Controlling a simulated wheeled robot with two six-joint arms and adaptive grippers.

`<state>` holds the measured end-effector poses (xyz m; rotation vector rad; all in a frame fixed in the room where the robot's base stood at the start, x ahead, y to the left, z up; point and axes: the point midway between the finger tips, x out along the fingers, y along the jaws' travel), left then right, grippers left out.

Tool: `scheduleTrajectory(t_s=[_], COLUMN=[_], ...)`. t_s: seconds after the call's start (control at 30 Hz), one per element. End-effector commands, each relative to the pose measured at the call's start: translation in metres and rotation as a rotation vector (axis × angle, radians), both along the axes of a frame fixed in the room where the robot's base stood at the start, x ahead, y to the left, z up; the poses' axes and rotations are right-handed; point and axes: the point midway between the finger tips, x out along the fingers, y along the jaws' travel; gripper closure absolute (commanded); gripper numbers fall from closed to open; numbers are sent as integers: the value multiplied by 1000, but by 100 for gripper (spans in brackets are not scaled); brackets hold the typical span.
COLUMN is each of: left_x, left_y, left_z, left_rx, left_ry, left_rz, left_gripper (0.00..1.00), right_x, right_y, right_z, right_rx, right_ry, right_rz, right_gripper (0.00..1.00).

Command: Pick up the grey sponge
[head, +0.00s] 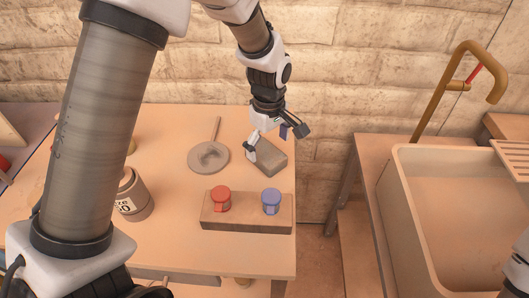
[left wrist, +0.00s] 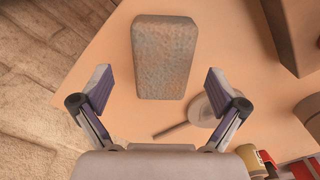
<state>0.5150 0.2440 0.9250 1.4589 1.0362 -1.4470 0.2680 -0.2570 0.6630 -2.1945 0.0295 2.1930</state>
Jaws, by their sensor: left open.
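The grey sponge (head: 268,160) is a rectangular block lying flat near the back right corner of the wooden table. My left gripper (head: 275,142) is over it from behind, and part of the sponge is hidden by the fingers in the head view. In the left wrist view the sponge (left wrist: 164,57) lies ahead of my left gripper (left wrist: 162,92), centred between the two spread fingers. The gripper is open and empty. I cannot tell from the head view whether a finger touches the sponge. My right gripper is not clearly in view.
A labelled jar (head: 134,200) stands farther left. A sink (head: 450,215) is at the right.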

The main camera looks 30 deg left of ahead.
Motion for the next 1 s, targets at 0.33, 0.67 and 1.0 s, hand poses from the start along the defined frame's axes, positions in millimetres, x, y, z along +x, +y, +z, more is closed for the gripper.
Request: scheduleTrajectory(t_s=[0.33, 0.67, 1.0], left_x=[-2, -2, -2], left_y=[0, 0, 0], left_z=[-33, -33, -20], left_rx=[-1, -1, -1], left_ry=[1, 1, 0], left_rz=[0, 0, 0], left_gripper=[3, 60, 64], right_x=[0, 0, 0], right_y=[0, 0, 0], right_z=[2, 2, 2], right_rx=[0, 0, 0], right_ry=[-1, 0, 0], right_rz=[2, 2, 2], right_gripper=[0, 0, 0])
